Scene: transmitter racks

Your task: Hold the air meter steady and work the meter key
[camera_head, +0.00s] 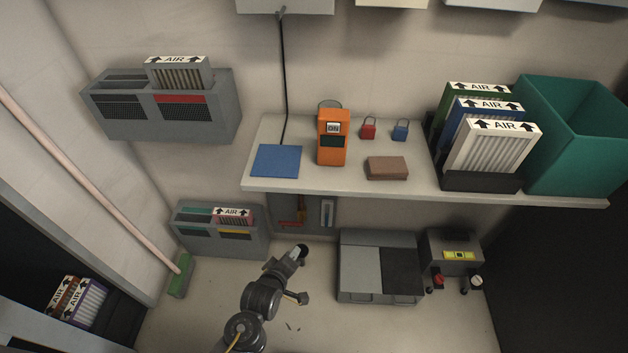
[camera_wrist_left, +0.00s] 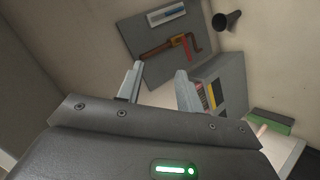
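The air meter (camera_head: 333,138) is an orange handheld unit with a small light panel reading what looks like "ON" and a dark window below it. It stands upright on the shelf, right of a blue mat. I cannot make out which part is the meter key. My left gripper (camera_head: 292,256) is below the shelf, well apart from the meter. In the left wrist view my left gripper (camera_wrist_left: 157,86) has its two fingers spread with nothing between them. The meter is not in that view. My right gripper is in neither view.
A wall panel with a red-orange lever (camera_wrist_left: 165,45) and a dark cone (camera_wrist_left: 228,20) are near the fingers.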

